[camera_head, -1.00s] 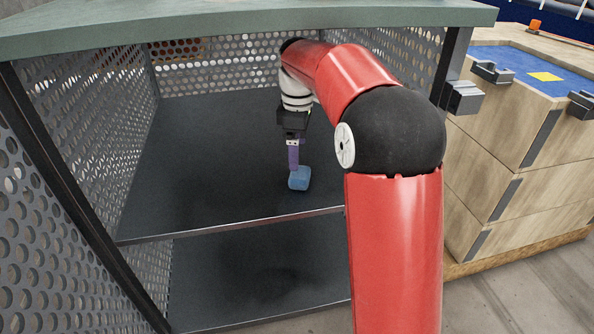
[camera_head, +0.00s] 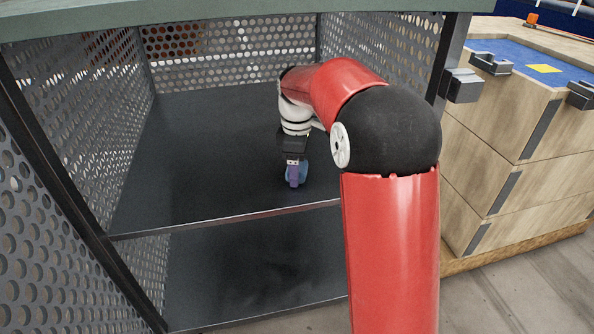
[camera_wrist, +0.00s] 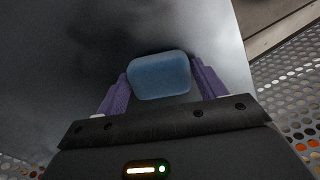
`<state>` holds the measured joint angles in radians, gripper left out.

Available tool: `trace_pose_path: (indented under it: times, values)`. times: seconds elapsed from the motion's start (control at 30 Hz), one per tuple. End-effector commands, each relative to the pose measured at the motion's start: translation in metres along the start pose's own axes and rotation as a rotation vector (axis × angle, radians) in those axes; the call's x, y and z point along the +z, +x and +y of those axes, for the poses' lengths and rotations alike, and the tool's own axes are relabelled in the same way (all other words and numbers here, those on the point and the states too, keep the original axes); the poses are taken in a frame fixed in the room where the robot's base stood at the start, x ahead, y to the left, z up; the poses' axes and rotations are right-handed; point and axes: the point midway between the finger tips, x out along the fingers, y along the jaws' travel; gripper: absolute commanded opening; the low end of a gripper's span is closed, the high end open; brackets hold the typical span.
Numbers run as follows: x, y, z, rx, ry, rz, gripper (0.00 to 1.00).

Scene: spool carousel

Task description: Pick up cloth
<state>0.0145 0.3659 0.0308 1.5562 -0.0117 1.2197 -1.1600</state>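The cloth is a small blue rounded block (camera_wrist: 160,75) in the wrist view. It lies on the dark upper shelf (camera_head: 200,150) and shows partly in the head view (camera_head: 306,172), behind my fingers. My gripper (camera_wrist: 160,80) points down at it, with one purple finger on each side. The fingers are spread to about the cloth's width, with narrow gaps seeming to show beside it. In the head view my gripper (camera_head: 295,180) is low at the shelf and covers part of the cloth.
Perforated metal walls (camera_head: 90,110) enclose the shelf at the left, back and right. A green top (camera_head: 200,18) is above, and a metal front edge (camera_head: 225,218) runs below. A wooden crate stack (camera_head: 490,160) stands outside at right. The shelf left of my gripper is clear.

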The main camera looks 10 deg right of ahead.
Motion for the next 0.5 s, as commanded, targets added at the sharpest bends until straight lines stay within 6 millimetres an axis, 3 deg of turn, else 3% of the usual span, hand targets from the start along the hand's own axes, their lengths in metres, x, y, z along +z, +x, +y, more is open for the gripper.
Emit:
trace_pose_path:
  times: [0.03,0.2,0.27,0.5]
  values:
    - [0.0,-0.0001,0.0,0.0,0.0,0.0,0.63]
    - [0.0,-0.0002,0.0,0.0,0.0,0.0,0.41]
    - [0.0,-0.0003,0.0,0.0,0.0,0.0,0.37]
    - [0.0,-0.0026,0.0002,0.001,0.0,0.0,0.37]
